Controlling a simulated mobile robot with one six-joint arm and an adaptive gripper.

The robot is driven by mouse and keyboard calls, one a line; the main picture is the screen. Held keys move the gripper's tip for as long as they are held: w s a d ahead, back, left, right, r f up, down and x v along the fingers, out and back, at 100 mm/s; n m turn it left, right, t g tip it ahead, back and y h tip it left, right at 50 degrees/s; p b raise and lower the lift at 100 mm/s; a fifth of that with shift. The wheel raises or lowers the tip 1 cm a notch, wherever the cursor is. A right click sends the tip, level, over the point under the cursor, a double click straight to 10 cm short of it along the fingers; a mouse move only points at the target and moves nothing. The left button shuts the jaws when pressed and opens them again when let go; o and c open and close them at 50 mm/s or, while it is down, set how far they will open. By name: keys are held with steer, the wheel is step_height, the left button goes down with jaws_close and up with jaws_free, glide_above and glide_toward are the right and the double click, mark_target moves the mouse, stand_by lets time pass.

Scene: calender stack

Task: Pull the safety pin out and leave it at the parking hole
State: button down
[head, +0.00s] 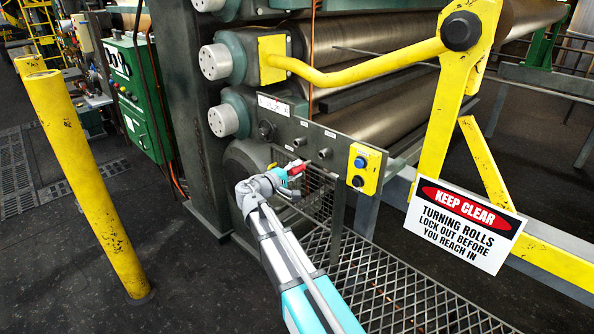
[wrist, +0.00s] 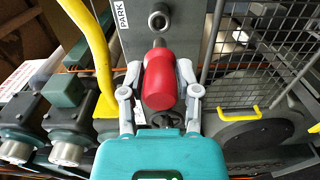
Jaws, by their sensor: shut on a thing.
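The safety pin's red handle (wrist: 158,80) is between the two grey fingers of my gripper (wrist: 160,85), which is shut on it. A short grey end of the pin (wrist: 159,43) shows beyond the handle, just below a round open hole (wrist: 158,20) in the grey panel. A PARK label (wrist: 121,14) is beside that hole. The pin end looks apart from the hole, though the depth gap is unclear. In the head view, the red handle (head: 297,170) and my gripper (head: 285,175) are below the panel's lower edge.
The panel (head: 290,124) carries several round fittings and a yellow button box (head: 364,168). A mesh guard (head: 318,192) is behind the gripper. A yellow bent bar (head: 370,70) crosses above, and a warning sign (head: 463,222) hangs at right. A yellow post (head: 86,180) stands left.

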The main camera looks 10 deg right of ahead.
mark_target(305, 163)
steer(key=shift+d, duration=0.1)
steer(key=shift+x, duration=1.9)
steer(key=c, duration=0.9)
jaws_free()
jaws_close()
